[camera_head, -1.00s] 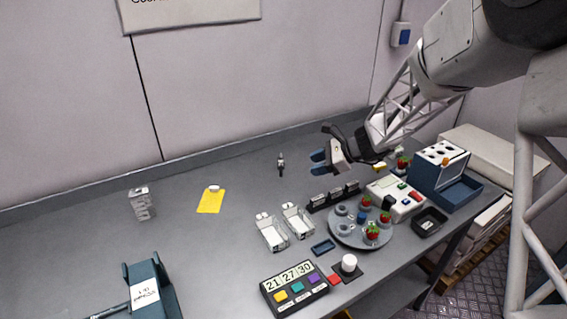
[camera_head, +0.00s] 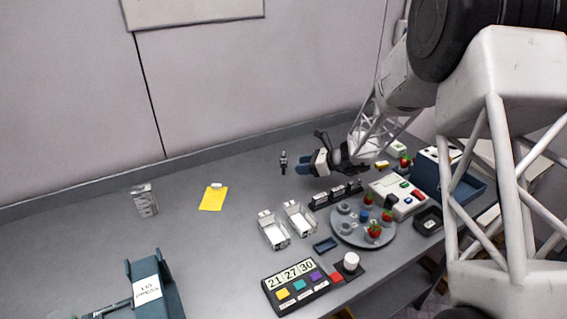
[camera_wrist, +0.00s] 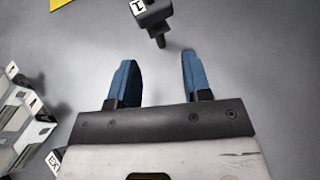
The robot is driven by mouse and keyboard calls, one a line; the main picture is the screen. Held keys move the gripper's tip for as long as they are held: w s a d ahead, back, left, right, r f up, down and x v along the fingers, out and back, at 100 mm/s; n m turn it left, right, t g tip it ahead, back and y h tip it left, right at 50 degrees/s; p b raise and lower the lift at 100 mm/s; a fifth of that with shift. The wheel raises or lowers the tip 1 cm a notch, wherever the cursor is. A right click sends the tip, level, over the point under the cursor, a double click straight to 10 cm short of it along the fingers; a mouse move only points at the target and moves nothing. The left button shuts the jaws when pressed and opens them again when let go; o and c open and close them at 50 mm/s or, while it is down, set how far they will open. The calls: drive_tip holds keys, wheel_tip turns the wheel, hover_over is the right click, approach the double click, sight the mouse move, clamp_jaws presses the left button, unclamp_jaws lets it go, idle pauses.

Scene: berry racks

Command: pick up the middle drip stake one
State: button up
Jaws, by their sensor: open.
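A small dark stake-like piece with a white label (camera_head: 283,160) stands alone on the bench left of my gripper. It also shows at the top of the wrist view (camera_wrist: 152,14), its thin dark end pointing toward the gap between my fingers. I take it for a drip stake; its label is too small to read surely. My gripper (camera_head: 303,165) is open, with two blue fingers apart and nothing between them in the wrist view (camera_wrist: 159,72). The stake is just beyond the fingertips, apart from them.
A low black row of labelled holders (camera_head: 335,195) lies in front of my gripper. A yellow card (camera_head: 213,199) lies left. The bench around the stake is clear.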

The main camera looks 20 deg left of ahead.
sight(284, 165)
drive_tip(key=shift+x, duration=1.25)
drive_tip(key=shift+a, duration=0.1)
drive_tip(key=shift+x, duration=2.5)
drive_tip(key=c, duration=0.7)
